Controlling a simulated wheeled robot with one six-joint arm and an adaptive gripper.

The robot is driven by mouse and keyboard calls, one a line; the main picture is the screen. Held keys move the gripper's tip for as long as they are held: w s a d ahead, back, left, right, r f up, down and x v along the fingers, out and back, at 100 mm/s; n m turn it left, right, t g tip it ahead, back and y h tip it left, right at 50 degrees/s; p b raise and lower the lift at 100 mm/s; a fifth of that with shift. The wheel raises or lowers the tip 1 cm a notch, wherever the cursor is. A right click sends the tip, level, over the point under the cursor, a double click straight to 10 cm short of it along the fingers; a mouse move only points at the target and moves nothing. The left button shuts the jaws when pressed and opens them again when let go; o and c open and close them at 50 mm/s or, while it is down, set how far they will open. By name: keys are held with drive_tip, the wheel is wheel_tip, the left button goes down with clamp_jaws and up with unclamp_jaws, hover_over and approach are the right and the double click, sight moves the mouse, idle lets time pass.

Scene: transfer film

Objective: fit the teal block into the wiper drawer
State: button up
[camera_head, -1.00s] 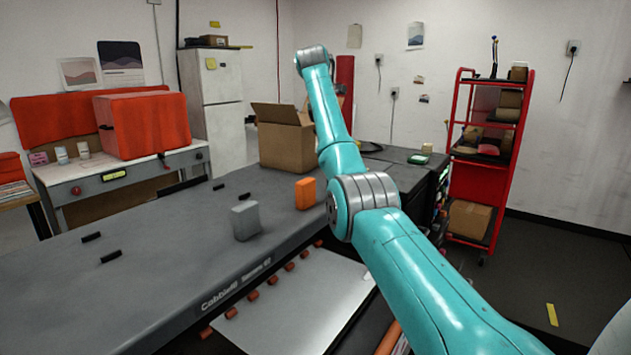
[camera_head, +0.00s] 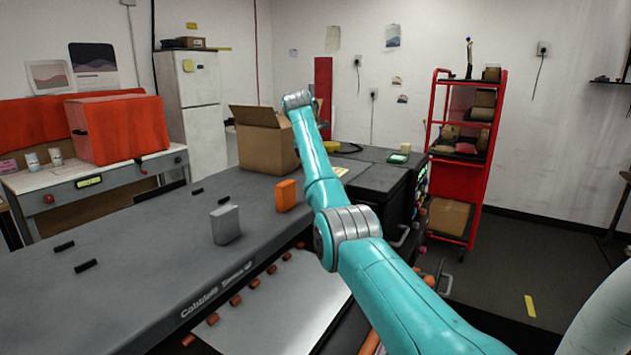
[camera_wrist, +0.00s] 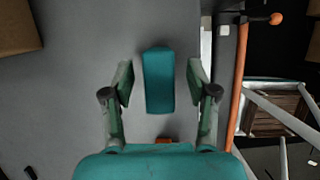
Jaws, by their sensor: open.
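The teal block (camera_wrist: 159,82) lies on the grey bench top in the wrist view, its long side running up the picture. My gripper (camera_wrist: 160,76) is open, with one finger on each side of the block and a gap on both sides. Whether the fingertips are down at block height I cannot tell. In the head view I cannot make out the block or my gripper. Handles (camera_head: 403,236) show on the dark front at the bench's right side; which one belongs to the wiper drawer, and how that drawer stands, I cannot tell.
An orange block (camera_head: 286,195) and a grey block (camera_head: 225,225) stand on the bench (camera_head: 150,250). An open cardboard box (camera_head: 263,140) stands behind them. An orange rail (camera_wrist: 238,85) runs along the bench edge. A red cart (camera_head: 463,160) stands at the right.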

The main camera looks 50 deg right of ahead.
clamp_jaws()
drive_tip(key=shift+r, duration=0.15)
wheel_tip(320, 180, up, 10)
drive_tip(key=shift+f, duration=0.25)
drive_tip(key=shift+r, duration=0.1)
idle(0.5)
